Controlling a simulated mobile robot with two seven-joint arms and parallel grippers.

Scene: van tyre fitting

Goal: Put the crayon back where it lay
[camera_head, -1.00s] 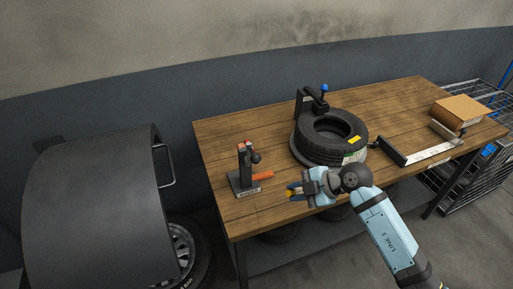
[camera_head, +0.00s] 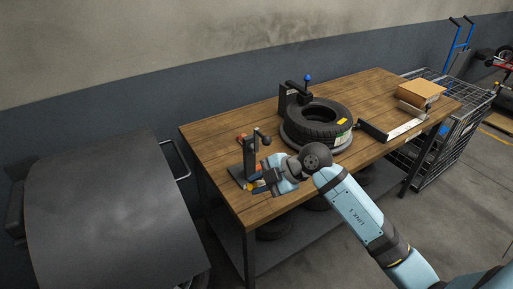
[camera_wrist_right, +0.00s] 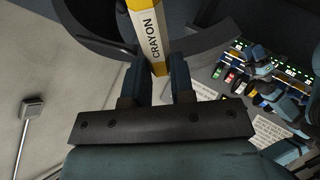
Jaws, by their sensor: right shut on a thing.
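The crayon (camera_wrist_right: 148,30), yellow with a white label reading "CRAYON", is held between the two fingers of my right gripper (camera_wrist_right: 158,85) in the right wrist view. In the head view my right gripper (camera_head: 266,180) is at the front left part of the wooden workbench (camera_head: 222,141), right beside a small black stand (camera_head: 248,158). A small bit of yellow shows at its fingertips; the rest of the crayon is hidden there. I cannot tell whether the crayon touches the bench. My left gripper is not in view.
A tyre (camera_head: 318,122) lies by a black fixture with a blue knob (camera_head: 307,77). A large dark machine (camera_head: 105,215) stands left of the bench. The bench's back left is clear.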

